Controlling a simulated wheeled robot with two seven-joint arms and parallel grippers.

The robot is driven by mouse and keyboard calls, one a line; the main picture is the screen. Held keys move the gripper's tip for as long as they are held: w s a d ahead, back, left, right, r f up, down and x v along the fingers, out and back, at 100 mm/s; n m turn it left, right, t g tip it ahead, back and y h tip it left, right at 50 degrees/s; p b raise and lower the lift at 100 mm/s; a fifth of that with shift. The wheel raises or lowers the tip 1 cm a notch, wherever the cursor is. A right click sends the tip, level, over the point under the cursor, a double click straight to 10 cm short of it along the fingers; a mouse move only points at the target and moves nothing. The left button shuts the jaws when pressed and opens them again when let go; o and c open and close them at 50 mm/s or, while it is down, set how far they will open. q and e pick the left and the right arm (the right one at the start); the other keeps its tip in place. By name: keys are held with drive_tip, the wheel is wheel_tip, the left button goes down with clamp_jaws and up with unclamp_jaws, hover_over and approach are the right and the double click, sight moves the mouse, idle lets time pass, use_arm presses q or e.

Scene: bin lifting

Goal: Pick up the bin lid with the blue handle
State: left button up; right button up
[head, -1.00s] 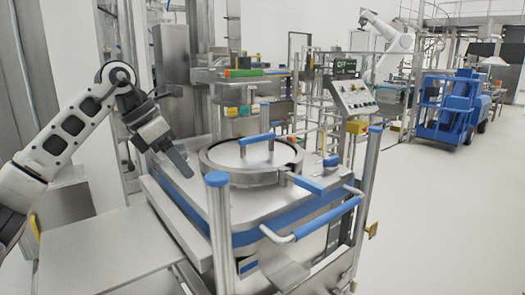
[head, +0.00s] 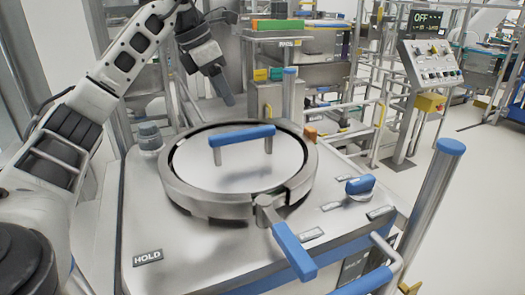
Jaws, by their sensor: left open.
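The bin lid (head: 205,165) is a round, pale metal disc with a raised blue handle (head: 243,135) across its top. It lies inside a metal clamp ring (head: 182,192) on top of the bin. A blue-gripped lever (head: 292,250) sticks out from the front of the ring. My left gripper (head: 226,96) is open and empty. In the picture it is above and a little left of the blue handle, apart from it, with its fingers pointing down. My right gripper is not in view.
The bin's flat metal top (head: 175,232) has a HOLD label and a small blue knob (head: 360,185). A blue-capped post (head: 435,185) stands at the right. A control panel (head: 430,62) showing OFF and shelves with coloured boxes stand behind.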

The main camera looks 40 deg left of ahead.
sight(244, 140)
use_arm(q)
drive_tip(key=x, duration=0.3)
drive_tip(key=shift+s+f, duration=0.3)
drive_tip(key=shift+f, duration=0.05)
drive_tip(key=x, duration=0.5)
drive_tip(key=shift+w+d+f, duration=0.15)
drive_tip(key=shift+f, duration=0.1)
drive_tip(key=shift+w+f, duration=0.15)
drive_tip(key=shift+f, duration=0.25)
drive_tip(key=p+x, duration=0.1)
drive_tip(key=x, duration=0.4)
drive_tip(key=shift+w, duration=0.1)
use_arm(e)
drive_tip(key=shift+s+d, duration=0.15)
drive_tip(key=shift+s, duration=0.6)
use_arm(q)
drive_tip(key=shift+f, duration=0.2)
clamp_jaws()
drive_tip(key=shift+r, duration=0.25)
